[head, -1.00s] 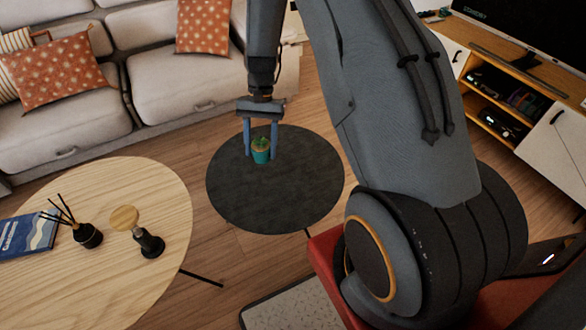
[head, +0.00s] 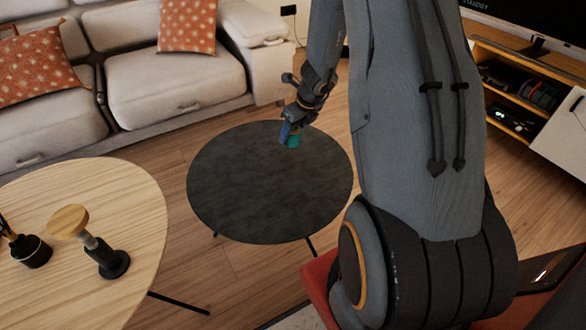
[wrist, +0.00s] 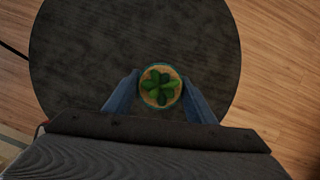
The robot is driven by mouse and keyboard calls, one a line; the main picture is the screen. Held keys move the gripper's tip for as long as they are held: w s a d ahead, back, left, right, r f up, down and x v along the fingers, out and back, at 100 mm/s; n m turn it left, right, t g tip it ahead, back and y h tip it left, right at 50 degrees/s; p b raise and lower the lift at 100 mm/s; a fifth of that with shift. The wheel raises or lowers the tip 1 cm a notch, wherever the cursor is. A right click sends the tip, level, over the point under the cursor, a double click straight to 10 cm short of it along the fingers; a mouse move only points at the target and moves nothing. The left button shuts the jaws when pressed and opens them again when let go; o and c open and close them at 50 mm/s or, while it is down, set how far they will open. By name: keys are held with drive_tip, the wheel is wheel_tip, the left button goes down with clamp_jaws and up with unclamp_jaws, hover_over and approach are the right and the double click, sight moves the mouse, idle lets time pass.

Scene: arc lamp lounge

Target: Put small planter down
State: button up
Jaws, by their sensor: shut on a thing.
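The small planter (head: 293,141) is a teal pot with a green leafy plant. In the wrist view the planter (wrist: 160,87) is seen from above, between the two blue fingers. My gripper (head: 289,133) is shut on it, over the far part of the round dark table (head: 265,195). In the wrist view my gripper (wrist: 160,95) has a finger on each side of the pot. The table top (wrist: 95,50) fills the view behind it. I cannot tell whether the pot's base touches the table top.
A round wooden table (head: 130,200) at the left bears a wooden-topped tamper-like object (head: 105,255) and a dark diffuser bottle (head: 30,251). A light sofa (head: 175,85) stands behind, and a TV cabinet (head: 555,125) at the right. The dark table is otherwise bare.

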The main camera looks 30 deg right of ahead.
sight(300, 134)
drive_tip(key=d+f+m, duration=0.1)
drive_tip(key=d+f+m+h+b, duration=0.1)
drive_tip(key=shift+d+m, duration=0.3)
wheel_tip(300, 134, down, 10)
drive_tip(key=b, duration=0.9)
drive_tip(key=shift+r, duration=0.2)
drive_tip(key=shift+f, duration=0.1)
drive_tip(key=o, duration=1.2)
